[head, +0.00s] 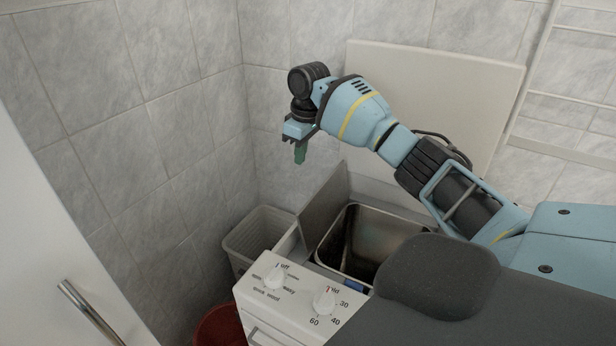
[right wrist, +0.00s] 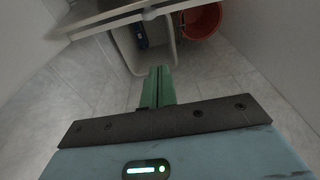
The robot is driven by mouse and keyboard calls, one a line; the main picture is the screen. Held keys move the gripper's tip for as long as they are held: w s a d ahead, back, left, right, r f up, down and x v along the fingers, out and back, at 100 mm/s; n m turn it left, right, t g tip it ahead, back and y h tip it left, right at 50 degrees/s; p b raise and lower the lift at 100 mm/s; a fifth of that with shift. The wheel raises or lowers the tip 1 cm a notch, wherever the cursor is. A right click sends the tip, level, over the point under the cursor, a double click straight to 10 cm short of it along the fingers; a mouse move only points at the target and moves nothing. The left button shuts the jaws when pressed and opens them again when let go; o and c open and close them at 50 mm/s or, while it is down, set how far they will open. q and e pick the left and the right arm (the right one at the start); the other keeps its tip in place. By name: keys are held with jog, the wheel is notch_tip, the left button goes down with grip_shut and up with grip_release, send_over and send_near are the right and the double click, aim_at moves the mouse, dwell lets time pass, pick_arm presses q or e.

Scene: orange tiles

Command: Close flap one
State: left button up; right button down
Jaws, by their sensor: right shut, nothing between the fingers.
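A top-loading washing machine (head: 262,300) with a white control panel stands below my right arm, its big lid (head: 440,85) raised against the tiled wall. Its metal tub opening (head: 375,232) is uncovered. A grey metal flap (head: 322,212) stands up along the left side of the opening; which flap is flap one, I cannot tell. My right gripper (head: 300,155), with green fingers, is shut and empty. It hangs above and beyond the flap, apart from it. The green fingers also show in the right wrist view (right wrist: 158,88). My left gripper is out of view.
A pale laundry basket (head: 262,232) stands on the floor left of the machine, with a dark blue item inside in the right wrist view (right wrist: 140,38). A red bucket (head: 220,326) is beside it. Tiled walls close the corner; a towel rail (head: 570,95) is at right.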

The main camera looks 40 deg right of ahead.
aim_at(322, 204)
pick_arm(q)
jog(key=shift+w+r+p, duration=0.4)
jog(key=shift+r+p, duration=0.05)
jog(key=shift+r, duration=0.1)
pick_arm(e)
notch_tip(322, 204, down, 9)
jog(key=s, duration=0.2)
jog(key=shift+s+d, duration=0.25)
jog(key=shift+d, duration=0.1)
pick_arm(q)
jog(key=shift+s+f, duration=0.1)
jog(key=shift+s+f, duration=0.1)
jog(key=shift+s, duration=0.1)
